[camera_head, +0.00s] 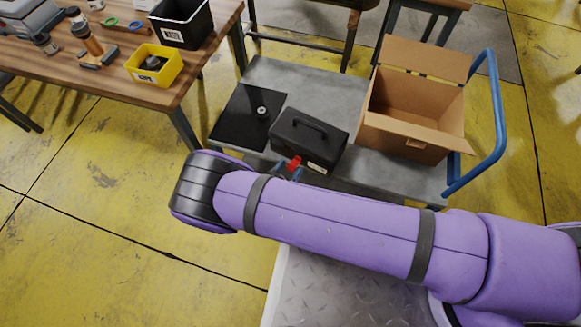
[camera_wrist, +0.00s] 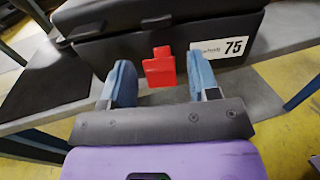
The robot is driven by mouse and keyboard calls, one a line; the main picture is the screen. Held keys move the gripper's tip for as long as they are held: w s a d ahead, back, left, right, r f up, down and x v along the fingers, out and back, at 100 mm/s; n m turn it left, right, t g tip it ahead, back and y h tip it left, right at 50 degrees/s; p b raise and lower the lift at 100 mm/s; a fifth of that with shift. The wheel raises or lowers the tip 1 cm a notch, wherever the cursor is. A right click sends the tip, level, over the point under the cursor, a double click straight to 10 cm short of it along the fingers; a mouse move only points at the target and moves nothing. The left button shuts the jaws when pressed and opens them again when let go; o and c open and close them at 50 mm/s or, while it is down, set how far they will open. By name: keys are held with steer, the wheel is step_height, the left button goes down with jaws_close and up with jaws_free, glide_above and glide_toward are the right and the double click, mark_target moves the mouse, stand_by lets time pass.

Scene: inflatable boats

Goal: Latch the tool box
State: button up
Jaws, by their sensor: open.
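The black tool box (camera_head: 309,139) sits on the grey cart top, with its handle on the lid. A red latch (camera_wrist: 160,68) hangs on the front and sticks out toward me; the lid looks down, with a dark seam along the front. My gripper (camera_wrist: 156,88) is open, its two blue-grey fingers on either side of the latch, with gaps on both sides. In the head view my arm hides most of the gripper; the red latch (camera_head: 294,163) shows just above it.
An open cardboard box (camera_head: 412,141) stands right of the tool box, by the cart's blue handle (camera_head: 492,120). A black mat (camera_head: 243,125) with a small round part lies left of it. A wooden table (camera_head: 120,80) with tools and bins stands at upper left.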

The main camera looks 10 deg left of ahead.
mark_target(299, 156)
steer(key=shift+w+d, duration=0.1)
steer(key=shift+w, duration=0.25)
steer(key=shift+c, duration=0.4)
steer(key=c, duration=0.8)
steer(key=shift+r, duration=0.1)
steer(key=shift+c, duration=0.2)
steer(key=g, duration=0.1)
steer(key=r+g, duration=0.1)
steer(key=shift+w+d+g+y, duration=0.1)
steer(key=shift+w+g+y, duration=0.2)
steer(key=shift+y, duration=0.1)
steer(key=shift+w+d+r+g+y, duration=0.1)
steer(key=shift+w+r+g+y, duration=0.15)
steer(key=shift+g, duration=0.55)
steer(key=shift+w+d+r+g+y, duration=0.15)
steer(key=shift+r+g, duration=0.1)
steer(key=shift+g, duration=0.55)
steer(key=shift+a, duration=0.1)
